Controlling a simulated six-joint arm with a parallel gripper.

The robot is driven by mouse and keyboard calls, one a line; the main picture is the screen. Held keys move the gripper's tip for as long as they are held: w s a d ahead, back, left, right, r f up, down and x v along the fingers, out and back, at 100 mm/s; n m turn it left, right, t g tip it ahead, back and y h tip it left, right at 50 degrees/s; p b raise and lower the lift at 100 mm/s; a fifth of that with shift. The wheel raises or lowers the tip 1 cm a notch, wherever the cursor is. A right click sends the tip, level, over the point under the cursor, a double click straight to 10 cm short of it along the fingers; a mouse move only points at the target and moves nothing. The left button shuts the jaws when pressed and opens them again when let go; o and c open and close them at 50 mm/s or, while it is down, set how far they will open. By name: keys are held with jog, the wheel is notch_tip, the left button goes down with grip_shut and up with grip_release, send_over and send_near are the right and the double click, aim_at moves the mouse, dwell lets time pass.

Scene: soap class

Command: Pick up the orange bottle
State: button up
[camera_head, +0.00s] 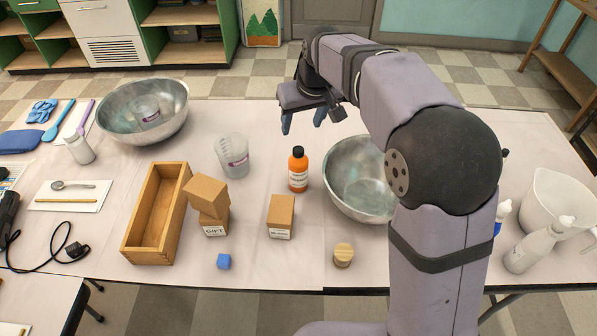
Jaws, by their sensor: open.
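The orange bottle (298,170) stands upright on the table, with a black cap and a pale label. It is just left of the metal bowl on the right and is fully in view. My gripper (303,121) hangs above the far part of the table, behind the bottle in the picture. Its two blue-grey fingertips are apart, with nothing between them. The gripper is clear of the bottle.
A metal bowl (347,193) is partly hidden by my arm. Another bowl (170,100) is at the left.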

aim_at(297, 147)
notch_tip(297, 147, down, 14)
jog(key=shift+r, duration=0.15)
jog(key=shift+p+x, duration=1.05)
jog(key=shift+x, duration=2.55)
jog(key=shift+w, duration=0.1)
jog(key=shift+r, duration=0.1)
jog(key=c, duration=1.1)
jog(key=shift+r, duration=0.1)
notch_tip(297, 147, up, 10)
jog(key=shift+f+b, duration=0.1)
jog(key=shift+b, duration=0.7)
